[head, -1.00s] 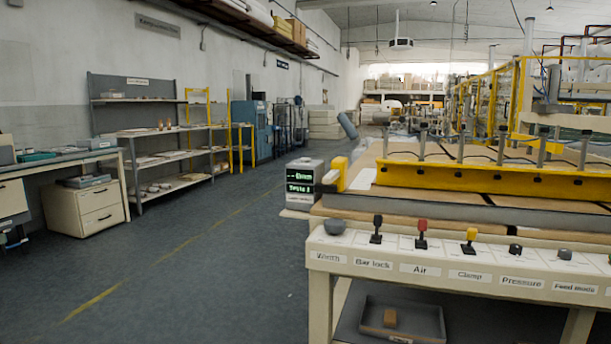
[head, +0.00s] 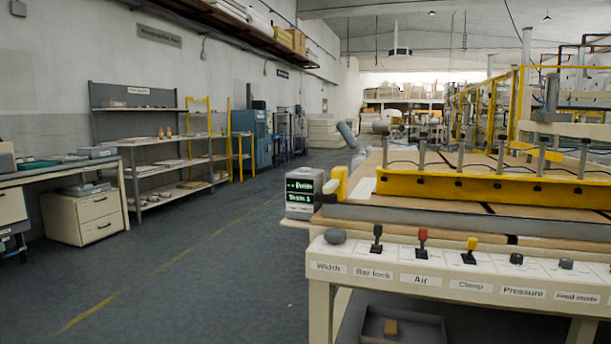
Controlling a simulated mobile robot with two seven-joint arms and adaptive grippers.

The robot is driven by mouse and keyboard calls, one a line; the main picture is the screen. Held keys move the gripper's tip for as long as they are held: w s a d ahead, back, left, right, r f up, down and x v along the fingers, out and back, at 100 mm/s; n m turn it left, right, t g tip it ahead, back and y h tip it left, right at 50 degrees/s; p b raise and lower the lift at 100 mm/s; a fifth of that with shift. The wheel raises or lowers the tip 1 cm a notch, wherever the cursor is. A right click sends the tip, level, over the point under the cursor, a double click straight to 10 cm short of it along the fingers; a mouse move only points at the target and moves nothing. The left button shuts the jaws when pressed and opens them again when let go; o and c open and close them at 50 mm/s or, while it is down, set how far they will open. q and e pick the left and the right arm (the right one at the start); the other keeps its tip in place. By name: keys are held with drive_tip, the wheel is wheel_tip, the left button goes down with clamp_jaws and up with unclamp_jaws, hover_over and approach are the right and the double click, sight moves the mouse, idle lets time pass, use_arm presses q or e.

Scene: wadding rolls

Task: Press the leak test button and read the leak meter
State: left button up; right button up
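I see no button labelled leak test and no meter labelled leak in the head view. A small grey box with a dark display (head: 300,186) stands at the left end of the large machine table. Its display shows two lines of green characters, too blurred to read surely. A cream control panel (head: 340,285) runs along the front of the machine. Its labels read Width, Bar lock, Air, Clamp, Pressure and Feed mode. Neither gripper is in view.
The machine table (head: 360,212) with its yellow bar (head: 450,187) fills the right. A grey tray (head: 370,329) lies below the panel. A workbench (head: 60,172), drawers (head: 83,216) and shelving (head: 165,168) line the left. The floor (head: 210,265) between is clear.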

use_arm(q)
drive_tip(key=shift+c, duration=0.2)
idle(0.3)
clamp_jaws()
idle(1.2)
